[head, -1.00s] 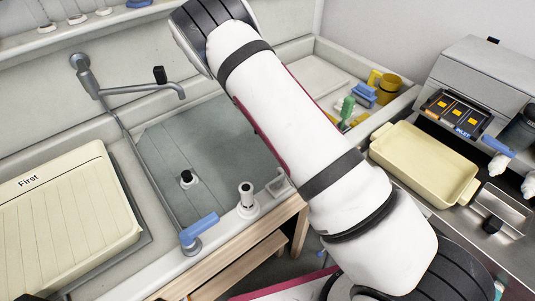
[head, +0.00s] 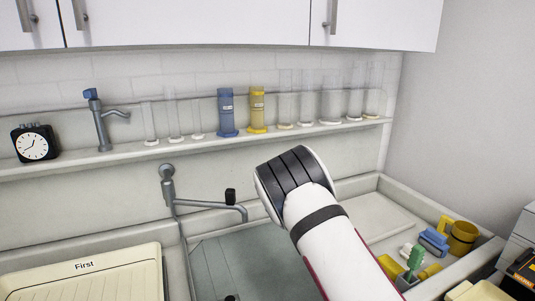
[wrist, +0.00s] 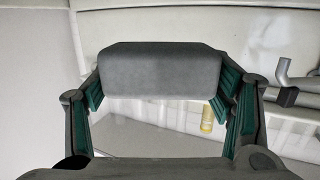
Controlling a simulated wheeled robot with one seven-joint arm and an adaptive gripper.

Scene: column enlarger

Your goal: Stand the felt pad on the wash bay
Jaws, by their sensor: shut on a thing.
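In the wrist view a dark grey block with rounded corners, which looks like the felt pad (wrist: 160,74), sits between the green-padded fingers of my gripper (wrist: 160,100). My gripper is shut on it. In the head view my arm reaches over the sink, and its end and the pad are out of sight. The sink has a grey-green basin (head: 230,262) and a pale flat section (head: 378,214) at the back right. No label shows which is the wash bay. My arm hides part of the basin.
A grey tap (head: 205,204) reaches over the basin. A cream ribbed tray (head: 85,280) marked "First" lies left. A yellow mug (head: 463,238), a blue item (head: 433,241) and a green brush (head: 415,256) stand right. The back shelf (head: 215,142) holds a clock (head: 35,143) and several cylinders.

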